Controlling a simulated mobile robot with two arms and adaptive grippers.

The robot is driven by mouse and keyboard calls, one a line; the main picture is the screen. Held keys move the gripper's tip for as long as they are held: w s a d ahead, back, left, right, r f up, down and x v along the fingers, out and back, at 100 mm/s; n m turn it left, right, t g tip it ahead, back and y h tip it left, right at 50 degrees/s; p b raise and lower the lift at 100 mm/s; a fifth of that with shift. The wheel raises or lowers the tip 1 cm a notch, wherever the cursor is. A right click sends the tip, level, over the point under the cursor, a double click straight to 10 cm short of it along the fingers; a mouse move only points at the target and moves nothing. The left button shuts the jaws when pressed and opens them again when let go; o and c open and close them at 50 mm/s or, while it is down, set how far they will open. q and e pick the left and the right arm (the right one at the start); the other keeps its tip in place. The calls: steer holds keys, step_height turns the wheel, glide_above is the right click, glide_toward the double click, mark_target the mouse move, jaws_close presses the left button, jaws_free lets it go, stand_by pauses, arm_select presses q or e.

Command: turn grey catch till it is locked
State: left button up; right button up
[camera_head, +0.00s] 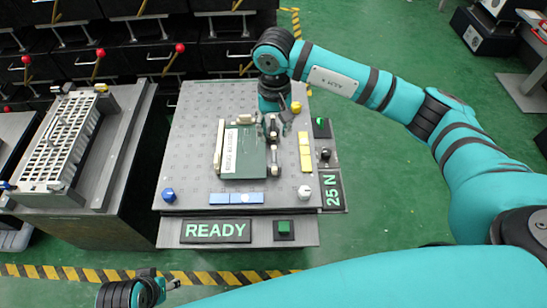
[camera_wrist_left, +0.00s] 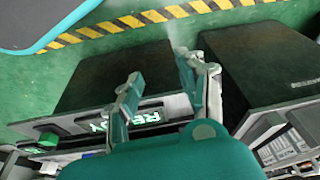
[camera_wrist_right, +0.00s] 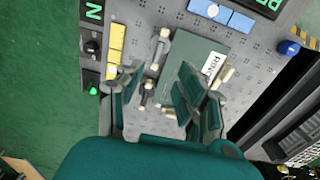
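A dark green block (camera_head: 243,155) with a white label lies on the grey perforated plate (camera_head: 190,125). Small grey fittings with cream tips stand along its right edge; one grey catch (camera_wrist_right: 147,94) shows between the fingers in the right wrist view, and another grey fitting (camera_wrist_right: 160,45) is further along that edge. I cannot tell whether the catch is locked. My right gripper (camera_head: 277,124) is above the block's upper right corner, fingers apart (camera_wrist_right: 160,95), partly hiding the fittings in the head view. My left gripper (camera_head: 160,288) is low at the left, away from the plate, open and empty (camera_wrist_left: 160,90).
Yellow blocks (camera_head: 305,152), blue blocks (camera_head: 236,198) and coloured knobs (camera_head: 168,195) edge the plate. A READY sign (camera_head: 216,231) and green button (camera_head: 284,228) are at the front. A 25 N sign (camera_head: 332,190) is at right. A rack (camera_head: 65,135) stands left.

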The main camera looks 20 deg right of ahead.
mark_target(274, 159)
step_height(274, 159, down, 12)
steer(key=shift+f+b, duration=0.1)
steer(key=shift+b, duration=0.7)
arm_select(q)
steer(key=shift+v, duration=2.75)
arm_select(e)
steer(key=shift+f, duration=0.55)
arm_select(q)
steer(key=shift+a, duration=0.1)
arm_select(e)
steer(key=shift+c, duration=0.4)
jaws_close()
